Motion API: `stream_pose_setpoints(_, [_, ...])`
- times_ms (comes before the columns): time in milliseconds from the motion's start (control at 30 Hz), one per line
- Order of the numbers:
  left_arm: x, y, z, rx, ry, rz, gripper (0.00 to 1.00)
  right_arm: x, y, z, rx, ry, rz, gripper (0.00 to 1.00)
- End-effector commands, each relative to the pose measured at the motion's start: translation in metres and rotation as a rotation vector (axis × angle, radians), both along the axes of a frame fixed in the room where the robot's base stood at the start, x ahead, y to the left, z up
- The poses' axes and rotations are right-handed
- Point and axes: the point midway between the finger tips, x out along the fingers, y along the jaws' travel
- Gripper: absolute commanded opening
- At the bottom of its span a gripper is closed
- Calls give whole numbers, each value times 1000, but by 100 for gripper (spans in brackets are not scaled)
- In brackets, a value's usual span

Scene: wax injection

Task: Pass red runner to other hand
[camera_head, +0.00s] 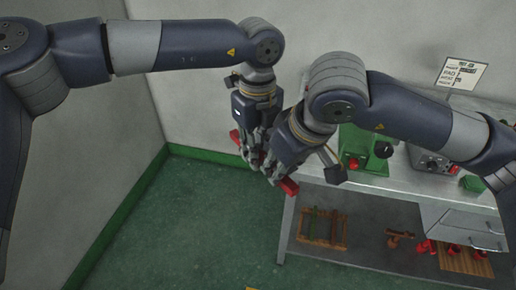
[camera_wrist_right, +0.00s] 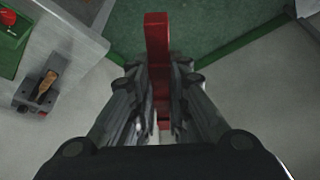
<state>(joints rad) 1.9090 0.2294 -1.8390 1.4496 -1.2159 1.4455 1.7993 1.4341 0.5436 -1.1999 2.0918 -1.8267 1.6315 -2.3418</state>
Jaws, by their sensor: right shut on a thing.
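The red runner (camera_head: 289,187) shows in the head view as two red ends, one lower right of the grippers and one at their left; its middle is hidden. In the right wrist view the runner (camera_wrist_right: 157,32) stands lengthwise between the fingers. My right gripper (camera_head: 270,168) is shut on it, with its fingers (camera_wrist_right: 160,85) on both sides. My left gripper (camera_head: 250,150) points down right beside the right one, close to the runner's left end. The fingers of the two grippers overlap in view, so I cannot tell whether the left one is closed on the runner.
A grey workbench (camera_head: 375,200) stands at the right with a green machine (camera_head: 367,150) and a grey device (camera_head: 432,158). Wooden racks (camera_head: 323,228) and red pieces (camera_head: 453,250) lie on its lower shelf. The green floor (camera_head: 190,225) at the left is clear.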

Motion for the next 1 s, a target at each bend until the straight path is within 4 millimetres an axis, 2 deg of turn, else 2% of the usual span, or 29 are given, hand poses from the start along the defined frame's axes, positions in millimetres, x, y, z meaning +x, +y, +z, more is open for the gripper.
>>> stream_pose_setpoints(133, [1, -3, 1, -11, -7, -1, 0, -4, 5, 0, 9, 3, 18, 0])
stream_pose_setpoints(167, [2, -4, 2, -12, -8, -1, 0, -4, 5, 0, 9, 3, 18, 24])
stream_pose_setpoints(233, [1, -4, 2, -13, -8, -1, 0, -4, 5, 0, 9, 4, 18, 40])
stream_pose_setpoints(533, [1, -3, 2, -9, -6, -1, 0, -3, 4, 0, 7, 3, 14, 41])
stream_pose_setpoints(667, [1, -3, 2, -9, -5, -1, 0, -4, 2, 7, 7, 1, 13, 41])
stream_pose_setpoints(767, [1, -2, 1, -9, -5, -1, 0, -8, -1, 21, 7, 0, 13, 41])
stream_pose_setpoints(1000, [1, -2, 1, -8, -5, -1, 0, -24, -13, 69, 8, -2, 13, 41])
